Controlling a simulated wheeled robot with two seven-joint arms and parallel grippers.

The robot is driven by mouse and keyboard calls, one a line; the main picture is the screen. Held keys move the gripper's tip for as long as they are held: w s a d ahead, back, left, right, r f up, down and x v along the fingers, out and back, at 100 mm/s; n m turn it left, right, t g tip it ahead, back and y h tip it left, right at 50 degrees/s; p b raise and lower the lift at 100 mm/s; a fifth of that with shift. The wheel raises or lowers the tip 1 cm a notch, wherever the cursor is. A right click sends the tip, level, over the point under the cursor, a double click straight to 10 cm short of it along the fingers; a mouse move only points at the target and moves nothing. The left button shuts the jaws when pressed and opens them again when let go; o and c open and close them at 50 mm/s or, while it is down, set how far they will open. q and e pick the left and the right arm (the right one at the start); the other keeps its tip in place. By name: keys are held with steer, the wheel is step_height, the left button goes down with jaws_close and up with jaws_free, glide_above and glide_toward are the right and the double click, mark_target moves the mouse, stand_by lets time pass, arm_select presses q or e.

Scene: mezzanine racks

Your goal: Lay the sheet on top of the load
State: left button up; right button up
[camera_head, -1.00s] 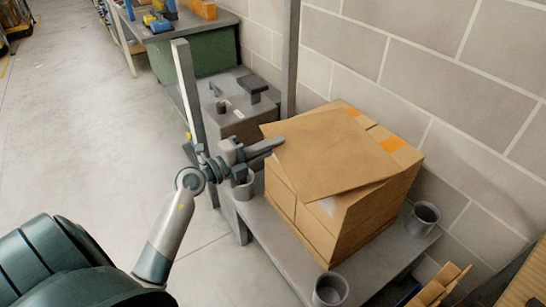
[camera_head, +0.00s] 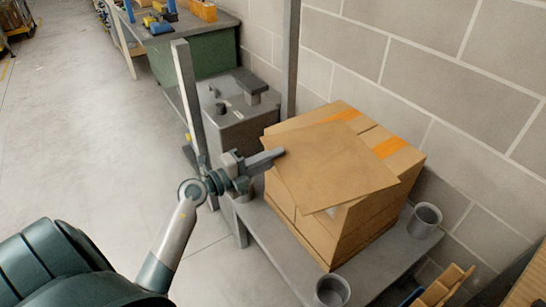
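The sheet (camera_head: 335,165) is a thin brown cardboard square. It lies over the top of the load (camera_head: 320,240), a block of brown cartons with orange tape, turned askew to it. The sheet's near corner juts past the load's front edge, and the back and right of the carton tops are bare. Whether the sheet rests flat or is slightly raised is hard to tell. My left gripper (camera_head: 273,158) is at the sheet's left edge, its fingers closed on that edge; the lower finger is hidden. My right gripper is out of view.
The load stands on a grey platform (camera_head: 282,257) with round grey cups at its corners (camera_head: 424,219). A block wall (camera_head: 420,80) is close behind. A grey upright post (camera_head: 187,95) and a grey box (camera_head: 237,120) stand left. Floor at left is clear.

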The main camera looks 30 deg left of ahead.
arm_select(q)
steer(key=shift+o, duration=0.5)
steer(key=shift+r, duration=0.15)
steer(key=v, duration=1.2)
steer(key=shift+b, duration=0.45)
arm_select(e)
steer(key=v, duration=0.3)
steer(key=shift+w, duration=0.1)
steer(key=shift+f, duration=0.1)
